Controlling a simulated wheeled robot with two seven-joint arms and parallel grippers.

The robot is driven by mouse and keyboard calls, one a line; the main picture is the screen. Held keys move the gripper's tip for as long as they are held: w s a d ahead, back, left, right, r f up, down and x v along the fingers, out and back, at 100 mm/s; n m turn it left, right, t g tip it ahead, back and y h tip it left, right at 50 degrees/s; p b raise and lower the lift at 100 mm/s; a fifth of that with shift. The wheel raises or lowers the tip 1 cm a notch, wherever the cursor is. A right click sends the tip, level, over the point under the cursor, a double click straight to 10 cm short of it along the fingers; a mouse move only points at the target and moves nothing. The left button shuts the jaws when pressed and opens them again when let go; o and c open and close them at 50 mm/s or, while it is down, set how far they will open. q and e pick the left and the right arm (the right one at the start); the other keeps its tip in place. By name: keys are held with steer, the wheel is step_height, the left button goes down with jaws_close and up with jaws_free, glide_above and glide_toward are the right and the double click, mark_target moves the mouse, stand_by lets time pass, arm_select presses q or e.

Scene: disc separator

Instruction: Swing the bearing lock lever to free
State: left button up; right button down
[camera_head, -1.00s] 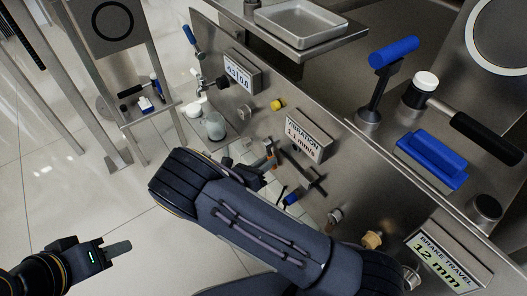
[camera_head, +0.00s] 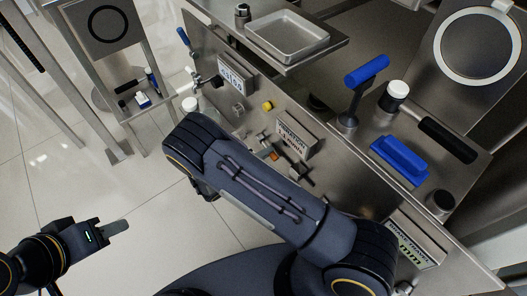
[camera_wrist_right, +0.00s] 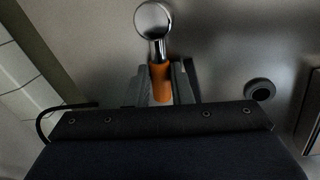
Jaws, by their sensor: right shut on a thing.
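The bearing lock lever has an orange grip (camera_wrist_right: 160,82) and a round chrome hub (camera_wrist_right: 153,19) in the right wrist view. The grip points from the hub down toward the wrist. My right gripper (camera_wrist_right: 166,82) has a finger on each side of the orange grip and is shut on it.
A vibration display (camera_head: 294,139) and a yellow knob (camera_head: 267,106) are on the panel near the lever. A blue-handled lever (camera_head: 367,71), a blue block handle (camera_head: 400,158) and a black handle (camera_head: 447,139) stand on the top.

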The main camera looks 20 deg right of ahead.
steer(key=shift+r+n, duration=0.2)
steer(key=shift+n, duration=0.3)
steer(key=c, duration=1.6)
jaws_free()
steer(key=shift+o, duration=0.2)
steer(key=p+v, duration=0.1)
steer(key=v, duration=0.7)
